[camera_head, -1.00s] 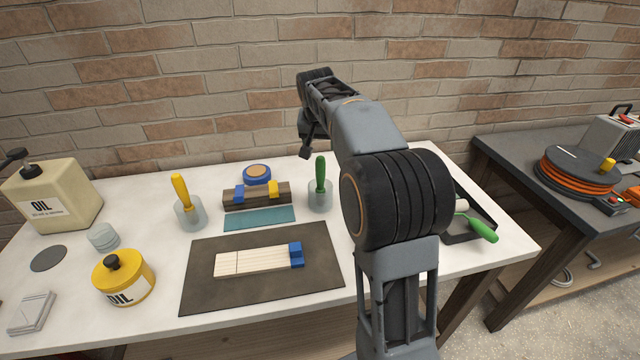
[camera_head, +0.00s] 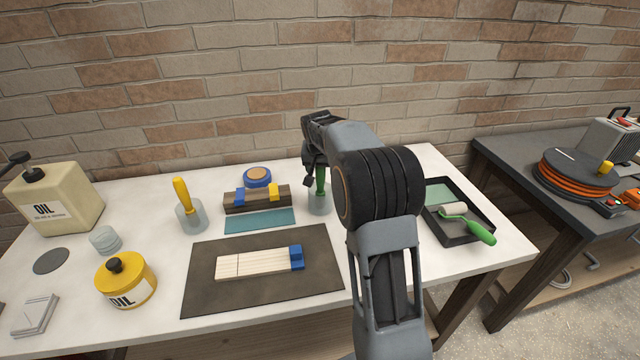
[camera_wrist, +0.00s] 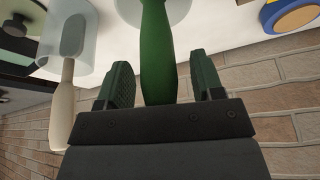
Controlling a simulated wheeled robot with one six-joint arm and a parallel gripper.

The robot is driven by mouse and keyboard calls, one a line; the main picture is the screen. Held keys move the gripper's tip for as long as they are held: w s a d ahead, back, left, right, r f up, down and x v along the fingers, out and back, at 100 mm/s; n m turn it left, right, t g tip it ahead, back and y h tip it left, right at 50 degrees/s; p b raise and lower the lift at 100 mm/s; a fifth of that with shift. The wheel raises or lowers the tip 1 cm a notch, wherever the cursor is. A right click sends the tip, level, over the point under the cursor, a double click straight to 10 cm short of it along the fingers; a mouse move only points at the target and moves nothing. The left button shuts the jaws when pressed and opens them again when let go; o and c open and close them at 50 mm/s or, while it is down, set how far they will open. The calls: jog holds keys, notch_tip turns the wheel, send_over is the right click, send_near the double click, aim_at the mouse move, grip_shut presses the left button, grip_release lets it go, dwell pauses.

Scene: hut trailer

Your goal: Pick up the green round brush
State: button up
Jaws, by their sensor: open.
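The green round brush (camera_head: 320,181) stands upright in a clear cup (camera_head: 319,203) on the white table, right of the wooden block with clamps. Only part of its green handle shows in the head view, behind my arm. In the wrist view the green handle (camera_wrist: 158,50) lies between the two open fingers of my gripper (camera_wrist: 158,88), with a gap on either side. The gripper (camera_head: 310,178) is at the handle from above in the head view. The brush's bristles are hidden.
A yellow-handled brush (camera_head: 182,193) stands in another cup to the left. A pale-handled tool (camera_wrist: 62,105) in a cup shows close by in the wrist view. A paint tray (camera_head: 470,235) with a green-handled roller (camera_head: 480,233) lies to the right. A brick wall (camera_head: 230,100) stands behind.

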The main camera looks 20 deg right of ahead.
jog(key=shift+c, duration=0.2)
jog(key=c, duration=1)
jog(key=shift+o, duration=0.2)
